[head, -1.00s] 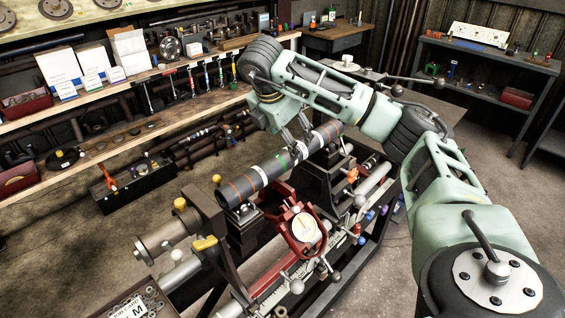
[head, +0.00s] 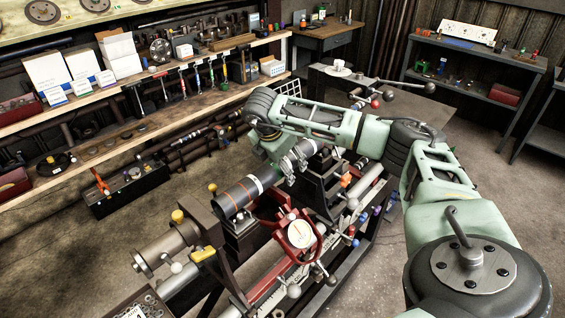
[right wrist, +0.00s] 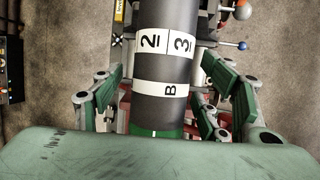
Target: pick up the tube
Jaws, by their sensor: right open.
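The tube (head: 240,194) is a dark grey cylinder with an orange ring. It lies tilted on the lathe's supports, and its far part is hidden behind my right arm. In the right wrist view the tube (right wrist: 166,60) runs through the middle, with white bands marked "2 3" and "B" and a green band below. My right gripper (head: 297,158) is at the tube. In the wrist view the open fingers of the right gripper (right wrist: 163,85) stand on both sides of the tube, with gaps visible beside it. My left gripper is not in view.
A red clamp with a round dial gauge (head: 300,234) stands close in front of the tube. A dark support block (head: 240,236) is under its near end. A black toolbox (head: 128,190) sits on the floor at left. Shelves (head: 150,75) line the back wall.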

